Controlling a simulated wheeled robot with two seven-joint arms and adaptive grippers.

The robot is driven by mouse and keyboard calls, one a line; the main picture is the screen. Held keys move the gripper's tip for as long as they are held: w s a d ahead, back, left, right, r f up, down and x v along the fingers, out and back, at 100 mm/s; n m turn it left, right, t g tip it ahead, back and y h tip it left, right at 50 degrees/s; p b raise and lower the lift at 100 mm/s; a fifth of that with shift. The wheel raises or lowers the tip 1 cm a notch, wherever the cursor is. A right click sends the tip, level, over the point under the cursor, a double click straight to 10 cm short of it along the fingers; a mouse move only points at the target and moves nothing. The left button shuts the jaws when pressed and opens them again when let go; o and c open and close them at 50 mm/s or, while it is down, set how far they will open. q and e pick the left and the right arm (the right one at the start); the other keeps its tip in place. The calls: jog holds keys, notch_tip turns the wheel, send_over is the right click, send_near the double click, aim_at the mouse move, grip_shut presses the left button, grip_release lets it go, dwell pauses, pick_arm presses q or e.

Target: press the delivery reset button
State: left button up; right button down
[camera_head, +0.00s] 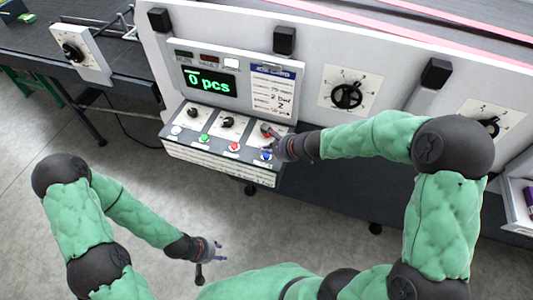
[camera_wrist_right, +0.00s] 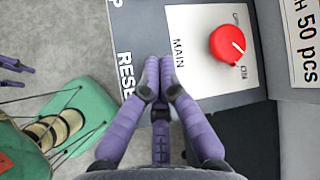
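The control panel (camera_head: 225,147) has a sloped face with white, green, red and blue buttons along its front row. The blue button (camera_head: 266,156) is at the right end, partly covered by my right gripper (camera_head: 271,140). In the right wrist view the purple fingers of my right gripper (camera_wrist_right: 158,68) are together and empty, over the panel near the partly hidden "RESE" lettering (camera_wrist_right: 126,75). No button shows there, and I cannot tell whether the fingertips touch the panel. My left gripper (camera_head: 221,250) is open and empty, low over the floor and away from the panel.
A red rotary knob (camera_wrist_right: 228,44) marked MAIN sits close to my right fingertips. Black knobs (camera_head: 227,122) stand behind the buttons. A display (camera_head: 210,83) reading 0 pcs rises behind the panel. The floor (camera_head: 140,240) in front is clear.

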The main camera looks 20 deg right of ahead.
aim_at(268, 156)
jog(key=shift+r+p, duration=2.2)
jog(key=shift+r, duration=0.4)
jog(key=shift+f, duration=0.1)
